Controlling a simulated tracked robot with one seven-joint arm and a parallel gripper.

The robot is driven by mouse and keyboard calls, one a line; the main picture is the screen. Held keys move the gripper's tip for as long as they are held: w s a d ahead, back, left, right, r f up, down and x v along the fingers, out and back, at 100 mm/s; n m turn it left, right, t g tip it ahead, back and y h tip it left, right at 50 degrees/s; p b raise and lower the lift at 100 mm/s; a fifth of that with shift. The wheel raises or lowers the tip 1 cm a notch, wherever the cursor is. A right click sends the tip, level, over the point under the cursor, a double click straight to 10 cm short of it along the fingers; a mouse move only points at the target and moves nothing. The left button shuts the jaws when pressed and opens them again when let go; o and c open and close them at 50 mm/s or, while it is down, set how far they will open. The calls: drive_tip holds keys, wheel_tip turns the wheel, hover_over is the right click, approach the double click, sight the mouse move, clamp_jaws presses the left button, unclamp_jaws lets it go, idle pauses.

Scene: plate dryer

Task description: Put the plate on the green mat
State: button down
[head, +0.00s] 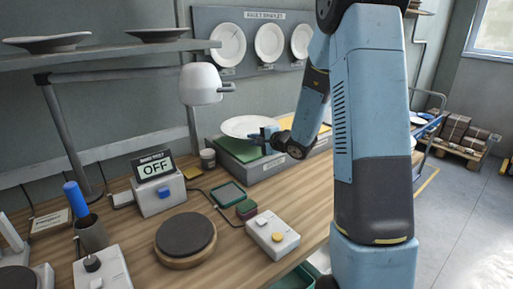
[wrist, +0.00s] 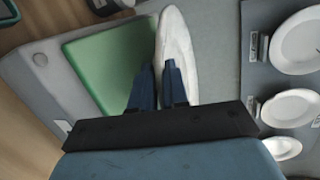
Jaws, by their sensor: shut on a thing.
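My gripper (head: 268,137) is shut on the rim of a white plate (head: 245,126). The plate is above the grey raised block at the back of the bench. In the wrist view my fingers (wrist: 160,72) meet the plate (wrist: 175,40), which shows nearly edge-on. The green mat (wrist: 105,62) lies on the grey block, just left of the plate in that view. In the head view the green mat (head: 236,150) is partly hidden under the plate. I cannot tell whether the plate touches anything below it.
A white rounded fixture (head: 201,84) hangs above left. Plates hang on a wall rack (head: 268,42). An OFF display box (head: 158,186), a dark round pad (head: 186,235) and a button box (head: 272,234) occupy the front bench.

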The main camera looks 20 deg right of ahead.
sight(255, 155)
wheel_tip(255, 155, down, 3)
drive_tip(key=shift+w+f, duration=0.1)
drive_tip(key=shift+w, duration=0.05)
drive_tip(key=c, duration=1.4)
unclamp_jaws()
